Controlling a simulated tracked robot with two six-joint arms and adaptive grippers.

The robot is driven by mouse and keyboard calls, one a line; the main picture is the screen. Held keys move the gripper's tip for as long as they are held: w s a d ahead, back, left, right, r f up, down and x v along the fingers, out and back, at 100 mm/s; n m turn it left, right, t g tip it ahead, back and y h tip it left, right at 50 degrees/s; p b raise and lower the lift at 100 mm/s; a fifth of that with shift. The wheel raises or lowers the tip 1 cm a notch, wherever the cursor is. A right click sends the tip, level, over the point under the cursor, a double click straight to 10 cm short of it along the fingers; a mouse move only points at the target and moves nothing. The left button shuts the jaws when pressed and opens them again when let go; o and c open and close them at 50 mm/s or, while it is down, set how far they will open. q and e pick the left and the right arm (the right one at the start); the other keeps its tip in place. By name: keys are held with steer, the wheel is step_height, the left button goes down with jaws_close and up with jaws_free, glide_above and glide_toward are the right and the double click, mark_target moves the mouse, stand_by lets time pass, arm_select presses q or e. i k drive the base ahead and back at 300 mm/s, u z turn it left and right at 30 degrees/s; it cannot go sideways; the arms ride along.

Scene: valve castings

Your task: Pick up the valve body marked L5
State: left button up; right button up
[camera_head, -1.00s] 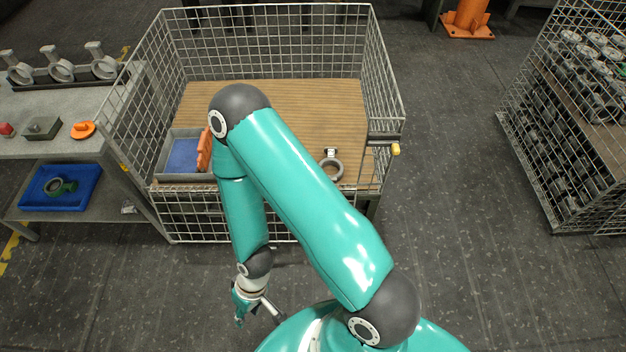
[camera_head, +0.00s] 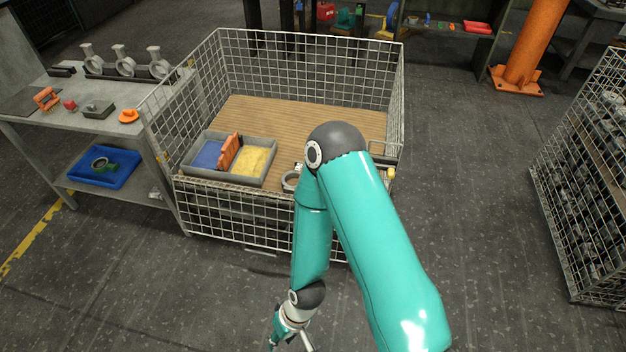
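A grey ring-shaped valve body (camera_head: 290,182) lies on the wooden floor of the mesh crate, near its front side. My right arm hides part of it, and no L5 mark is readable. Several similar valve bodies (camera_head: 123,62) stand in a dark rack on the left workbench; their marks are too small to read. My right gripper (camera_head: 291,343) hangs outside the crate, in front of and below the valve body, at the bottom edge. Its fingers look spread with nothing between them; their tips are cut off. My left gripper is out of view.
The mesh crate (camera_head: 310,48) has tall walls and a lower front. A grey tray (camera_head: 262,183) with blue and yellow parts and an orange piece sits inside. The workbench (camera_head: 60,112) holds small parts and a blue bin (camera_head: 104,180). Another mesh crate (camera_head: 575,200) stands right.

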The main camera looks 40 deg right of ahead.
mark_target(287, 189)
steer(key=u, duration=1.5)
steer(key=i, duration=0.1)
steer(key=z, duration=3)
steer(key=i, duration=0.2)
steer(key=z, duration=0.55)
steer(key=i, duration=0.8)
steer(key=u, duration=0.2)
steer(key=k, duration=0.75)
steer(key=z, duration=0.25)
steer(key=i, duration=0.8)
steer(key=u, duration=0.1)
